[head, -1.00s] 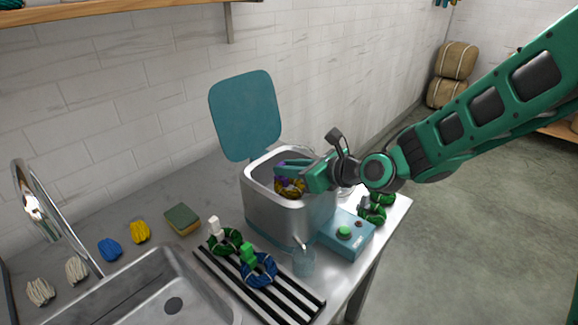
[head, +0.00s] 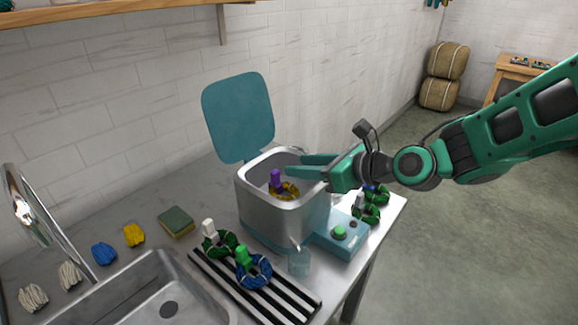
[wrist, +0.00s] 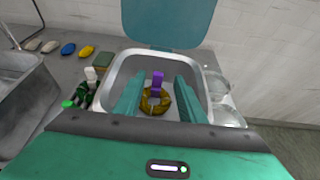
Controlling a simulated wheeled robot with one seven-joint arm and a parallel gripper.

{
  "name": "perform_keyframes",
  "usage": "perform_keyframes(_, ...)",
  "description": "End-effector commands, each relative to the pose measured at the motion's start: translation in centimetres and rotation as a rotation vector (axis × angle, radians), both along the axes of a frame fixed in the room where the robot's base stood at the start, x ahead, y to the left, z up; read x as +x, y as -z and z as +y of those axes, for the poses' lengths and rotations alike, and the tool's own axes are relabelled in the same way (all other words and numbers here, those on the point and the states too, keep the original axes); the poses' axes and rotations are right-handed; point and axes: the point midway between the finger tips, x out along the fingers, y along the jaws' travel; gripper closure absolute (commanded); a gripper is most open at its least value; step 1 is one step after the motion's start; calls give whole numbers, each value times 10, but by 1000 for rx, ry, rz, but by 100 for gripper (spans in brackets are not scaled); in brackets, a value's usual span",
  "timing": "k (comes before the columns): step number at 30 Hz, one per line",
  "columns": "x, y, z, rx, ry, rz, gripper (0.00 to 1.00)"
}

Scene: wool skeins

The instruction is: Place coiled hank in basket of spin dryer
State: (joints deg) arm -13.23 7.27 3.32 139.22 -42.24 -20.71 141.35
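A yellow coiled hank (head: 287,191) with a purple tag (head: 276,178) lies inside the open metal basket of the spin dryer (head: 282,215). It also shows in the wrist view (wrist: 155,102), between and beyond my fingers. The dryer's teal lid (head: 239,117) stands open. My gripper (head: 305,166) is over the dryer's opening, its teal fingers spread apart with nothing between them; they also show in the wrist view (wrist: 158,92). Two more hanks, one green (head: 219,244) and one blue (head: 254,271), lie on the striped rack.
The striped rack (head: 228,286) lies beside the sink (head: 150,290). A glass (head: 299,262) stands close to the dryer's teal control box (head: 341,236). Green hanks (head: 367,214) lie right of the dryer. A sponge (head: 176,221) and several small yarn bundles (head: 134,235) lie along the wall side.

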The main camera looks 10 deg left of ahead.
Motion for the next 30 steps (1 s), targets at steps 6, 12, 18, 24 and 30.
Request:
perform_keyframes(6, -15, -13, -28, 0, 3, 0, 64)
perform_keyframes(12, -21, -18, -37, 1, 1, 0, 64)
perform_keyframes(18, -22, -18, -38, 0, 0, 1, 64)
perform_keyframes(24, -20, -10, -57, -105, -21, -69, 64)
perform_keyframes(30, -19, 19, -138, -508, -143, -271, 64)
